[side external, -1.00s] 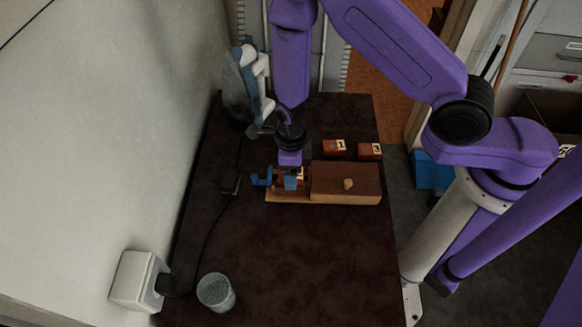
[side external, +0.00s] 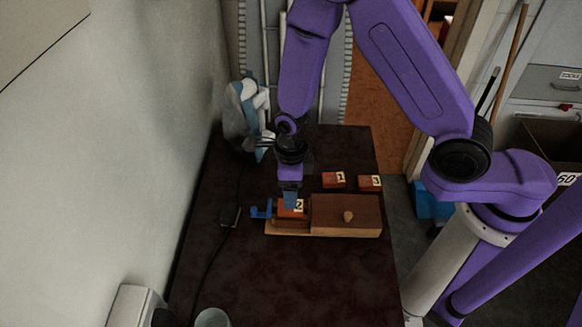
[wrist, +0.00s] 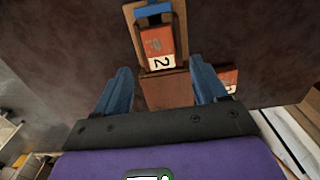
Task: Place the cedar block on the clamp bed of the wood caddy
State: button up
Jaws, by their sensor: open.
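The wood caddy (side external: 345,215) lies on the dark table, with a wooden box with a knob at its right and a blue clamp (side external: 261,211) at its left. A reddish block marked 2 (side external: 297,207) rests on the bed between them; it also shows in the wrist view (wrist: 153,42), lying flat near the blue clamp part (wrist: 153,10). Which block is cedar I cannot tell by look alone. My gripper (side external: 290,201) is just above the block, pointing down. In the wrist view its blue fingers (wrist: 161,68) are spread apart, with nothing held between them.
Reddish blocks marked 1 (side external: 333,180) and 3 (side external: 369,183) sit behind the caddy. A grey-white object (side external: 245,115) stands at the back left. A dark cable (side external: 213,249) runs along the left. A cup (side external: 212,318) is at the front. The front table is mostly clear.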

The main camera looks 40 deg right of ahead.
jog(key=shift+r, duration=2.95)
notch_tip(320, 180, up, 6)
jog(key=f+n, duration=0.1)
jog(key=n, duration=1)
send_over(298, 205)
jog(key=s+d+r+n, duration=0.3)
jog(key=s+r+n, duration=0.15)
jog(key=n, duration=0.55)
jog(key=s+d+r+n, duration=0.2)
jog(key=s+d+n, duration=0.2)
jog(key=s+n, duration=0.3)
jog(key=s+d+r+n, duration=0.3)
jog(key=s+d+n, duration=0.2)
jog(key=n, duration=0.6)
jog(key=shift+s+d+r+n, duration=0.2)
jog(key=shift+s+d+n, duration=0.1)
jog(key=shift+s, duration=0.8)
